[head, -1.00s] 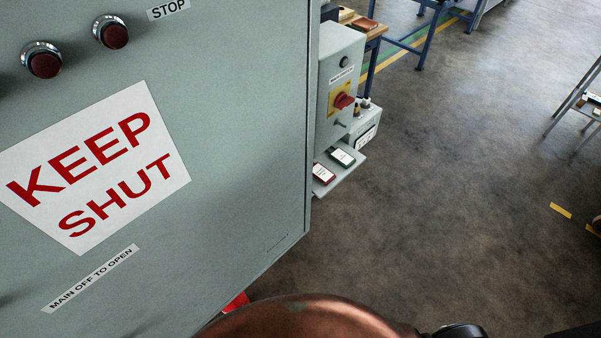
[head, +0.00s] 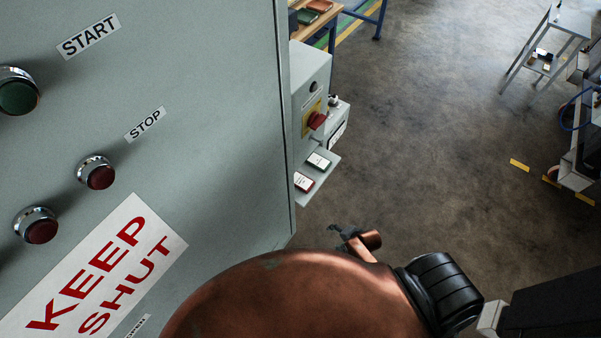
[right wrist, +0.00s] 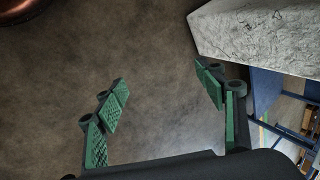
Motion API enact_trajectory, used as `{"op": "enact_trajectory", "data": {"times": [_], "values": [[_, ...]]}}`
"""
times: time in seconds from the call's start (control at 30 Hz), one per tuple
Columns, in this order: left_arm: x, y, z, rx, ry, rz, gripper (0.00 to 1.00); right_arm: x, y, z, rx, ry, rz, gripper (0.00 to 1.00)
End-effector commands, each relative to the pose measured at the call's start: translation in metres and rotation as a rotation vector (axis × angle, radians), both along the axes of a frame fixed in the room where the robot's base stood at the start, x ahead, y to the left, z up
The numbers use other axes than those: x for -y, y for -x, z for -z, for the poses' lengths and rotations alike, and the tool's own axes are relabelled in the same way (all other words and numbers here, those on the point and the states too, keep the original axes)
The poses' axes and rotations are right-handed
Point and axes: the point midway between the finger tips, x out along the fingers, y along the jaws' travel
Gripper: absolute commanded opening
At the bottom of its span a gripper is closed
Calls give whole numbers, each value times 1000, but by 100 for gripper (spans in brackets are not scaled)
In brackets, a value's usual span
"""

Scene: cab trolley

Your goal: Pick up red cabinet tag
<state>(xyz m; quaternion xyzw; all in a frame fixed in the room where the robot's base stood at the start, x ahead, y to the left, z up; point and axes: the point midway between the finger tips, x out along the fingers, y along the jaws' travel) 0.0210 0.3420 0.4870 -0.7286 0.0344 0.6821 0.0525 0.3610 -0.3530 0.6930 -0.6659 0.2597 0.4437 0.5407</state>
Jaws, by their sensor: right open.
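The red cabinet tag (head: 303,182) is a small red-edged card with a white label. It lies on a narrow grey shelf (head: 331,170) below the switch box in the head view, beside a green-edged tag (head: 318,162). My right gripper (head: 339,230) shows small beyond my copper-coloured arm, below and right of the shelf, apart from the tags. In the right wrist view my right gripper (right wrist: 162,82) has its green-padded fingers spread wide, with only floor between them. No tag shows in that view. My left gripper is not in view.
A large grey cabinet door (head: 220,130) with buttons and a KEEP SHUT sign fills the left. The switch box (head: 311,75) has a red knob. A pale grey block-like surface (right wrist: 265,35) is close to the right finger in the wrist view. Open floor (head: 430,130) lies right.

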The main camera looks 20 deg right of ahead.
Motion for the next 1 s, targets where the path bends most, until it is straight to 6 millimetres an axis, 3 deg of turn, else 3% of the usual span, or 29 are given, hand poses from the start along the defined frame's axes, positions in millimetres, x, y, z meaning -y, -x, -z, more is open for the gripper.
{"op": "enact_trajectory", "data": {"times": [0.03,0.1,0.4,0.57,0.8,1.0], "values": [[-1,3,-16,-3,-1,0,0,-4,-18,-42,23,-60,62,64],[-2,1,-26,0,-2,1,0,-12,-35,-82,38,-144,140,64],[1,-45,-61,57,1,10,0,-42,-76,-220,58,-424,345,64],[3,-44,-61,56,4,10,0,-44,-92,-229,38,-565,485,64],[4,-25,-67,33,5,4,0,-48,-120,-262,-8,-824,721,64],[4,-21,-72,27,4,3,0,-52,-142,-290,-74,-1046,910,64]]}}
